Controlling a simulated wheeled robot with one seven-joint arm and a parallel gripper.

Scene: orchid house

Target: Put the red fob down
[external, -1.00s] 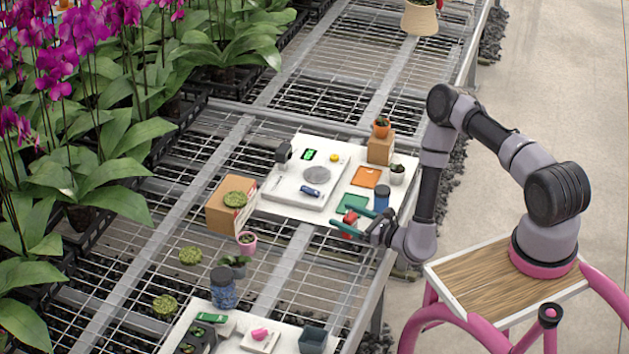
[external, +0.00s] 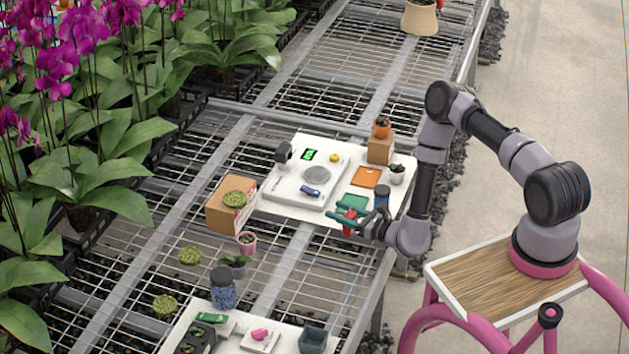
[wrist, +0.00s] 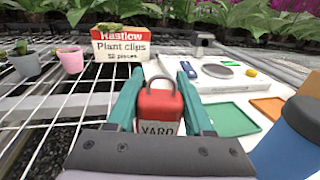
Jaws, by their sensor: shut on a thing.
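The red fob (wrist: 160,103) is between the teal fingers of my gripper (wrist: 160,88) in the wrist view. In the external view my gripper (external: 345,219) is shut on the red fob (external: 348,230) near the front edge of the white board. The fob appears to be held above the surface; its exact height is hard to tell. A green mat (external: 354,202) and an orange mat (external: 366,177) lie on the board beyond my gripper, and both show in the wrist view.
A dark blue jar (external: 381,198) stands close to my gripper. A white scale (external: 296,185) holds a blue item (external: 311,191). A cardboard box of plant clips (external: 222,208) stands left of the board.

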